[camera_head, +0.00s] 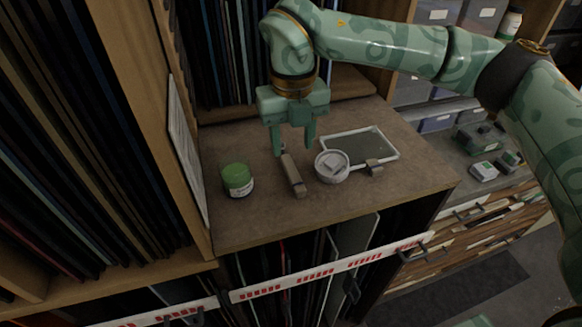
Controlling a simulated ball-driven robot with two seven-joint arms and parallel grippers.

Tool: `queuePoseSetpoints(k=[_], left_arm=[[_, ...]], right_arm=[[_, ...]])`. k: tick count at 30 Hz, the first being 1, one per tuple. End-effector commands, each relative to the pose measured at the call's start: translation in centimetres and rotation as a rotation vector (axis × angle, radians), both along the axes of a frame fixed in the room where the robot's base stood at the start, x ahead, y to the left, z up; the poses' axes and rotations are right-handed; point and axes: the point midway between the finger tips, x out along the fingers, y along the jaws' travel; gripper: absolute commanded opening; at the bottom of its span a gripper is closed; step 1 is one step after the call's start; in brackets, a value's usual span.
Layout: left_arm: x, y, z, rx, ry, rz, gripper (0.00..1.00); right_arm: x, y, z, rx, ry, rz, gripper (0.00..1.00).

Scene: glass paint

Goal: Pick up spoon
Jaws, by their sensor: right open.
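A narrow grey-brown tool (294,175), perhaps the spoon, lies on the brown worktop, pointing toward the front edge. Its far end lies close to my right gripper's left finger, and I cannot make out a spoon bowl on it. My right gripper (293,148) points down over the far end of the tool. Its two fingers are apart with nothing held between them. I cannot tell whether a finger touches the worktop. My left gripper is not in view.
A round white dish (332,175) stands right of the tool, with a small grey-brown block (374,168) beyond it. A white-framed glass panel (362,147) lies behind. A green-lidded jar (237,180) stands at left. Shelves of upright sheets bound the left and back.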

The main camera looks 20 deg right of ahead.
Motion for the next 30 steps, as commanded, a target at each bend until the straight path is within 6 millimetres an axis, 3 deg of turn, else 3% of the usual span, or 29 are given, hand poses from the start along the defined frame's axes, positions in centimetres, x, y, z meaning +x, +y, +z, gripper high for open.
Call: queuePoseSetpoints(k=[2, 9, 16, 24, 29, 30], left_arm=[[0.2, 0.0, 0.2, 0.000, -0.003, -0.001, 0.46], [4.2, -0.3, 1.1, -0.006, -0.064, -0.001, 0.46], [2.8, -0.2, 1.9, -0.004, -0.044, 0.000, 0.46], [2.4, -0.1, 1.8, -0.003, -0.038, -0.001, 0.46], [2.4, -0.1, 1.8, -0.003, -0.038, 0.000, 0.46], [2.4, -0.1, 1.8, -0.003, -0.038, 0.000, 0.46]], right_arm=[[0.0, 0.0, -1.2, 0.001, 0.003, 0.000, 0.45], [0.0, 0.0, -3.3, 0.002, 0.004, 0.001, 0.45], [0.2, -0.1, -6.8, 0.002, 0.002, 0.001, 0.45], [0.2, -0.1, -7.4, 0.002, 0.000, 0.002, 0.45], [0.2, -0.1, -7.4, 0.002, 0.000, 0.002, 0.04], [0.2, -0.1, -7.4, 0.002, 0.000, 0.002, 0.00]])
